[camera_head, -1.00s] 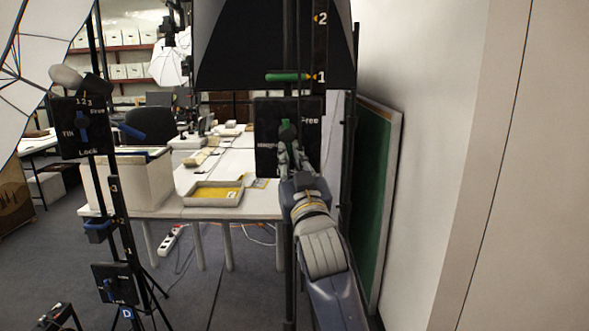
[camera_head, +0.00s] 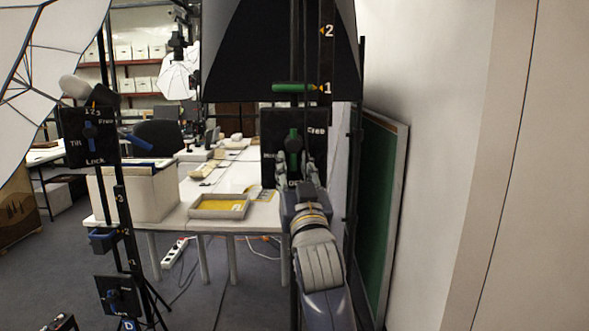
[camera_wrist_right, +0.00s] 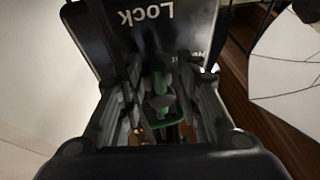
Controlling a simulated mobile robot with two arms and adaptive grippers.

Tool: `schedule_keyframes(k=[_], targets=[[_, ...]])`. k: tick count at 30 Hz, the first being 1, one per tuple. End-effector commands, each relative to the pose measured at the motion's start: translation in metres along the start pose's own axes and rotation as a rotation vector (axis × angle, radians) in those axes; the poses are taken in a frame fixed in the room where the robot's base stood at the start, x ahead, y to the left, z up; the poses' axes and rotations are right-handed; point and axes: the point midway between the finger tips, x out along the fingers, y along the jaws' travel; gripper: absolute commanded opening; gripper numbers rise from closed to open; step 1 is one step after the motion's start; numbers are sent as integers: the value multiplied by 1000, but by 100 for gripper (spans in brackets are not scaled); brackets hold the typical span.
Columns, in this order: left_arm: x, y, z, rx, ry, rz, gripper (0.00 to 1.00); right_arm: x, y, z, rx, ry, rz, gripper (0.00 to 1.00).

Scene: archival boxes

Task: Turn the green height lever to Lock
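The green height lever (camera_head: 293,143) sits on a black plate (camera_head: 270,130) on the stand at centre right. In the head view it looks about upright. The plate has "Free" at its upper right; lettering at its lower part is mostly hidden by my gripper. My right gripper (camera_head: 297,164) is in front of the plate with its fingers apart, one on each side of the lever's lower part. In the right wrist view the lever (camera_wrist_right: 159,82) shows between the fingers (camera_wrist_right: 168,88), with "Lock" on the plate; I cannot tell whether they touch it. My left gripper is not in view.
A green bar (camera_head: 295,87) is on the post by mark 1. A second stand with a blue-lever plate (camera_head: 88,140) is at left. A table with a yellow-lined tray (camera_head: 218,207) and box stands behind. A green board (camera_head: 377,190) leans on the right wall.

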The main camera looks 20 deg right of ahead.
Motion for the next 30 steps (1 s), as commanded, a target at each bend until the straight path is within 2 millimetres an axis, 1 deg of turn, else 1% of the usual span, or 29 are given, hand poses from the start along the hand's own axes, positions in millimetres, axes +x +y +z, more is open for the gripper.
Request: schedule_keyframes(k=[5, 8, 11, 18, 21, 25, 30], targets=[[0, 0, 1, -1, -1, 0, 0, 0, 0, 0, -1, 1, 0, 32], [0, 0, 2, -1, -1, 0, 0, -3, 0, 0, -1, 1, 0, 32], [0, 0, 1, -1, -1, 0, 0, -13, 0, 1, 0, 0, 0, 32], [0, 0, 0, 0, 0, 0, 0, -51, 0, 1, 1, -1, 0, 32], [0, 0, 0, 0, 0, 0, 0, -64, 0, 1, 1, -1, -1, 32], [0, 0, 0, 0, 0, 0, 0, -73, 0, 0, -1, 0, -1, 32], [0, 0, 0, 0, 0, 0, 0, -75, 0, 0, -1, 0, -1, 32]])
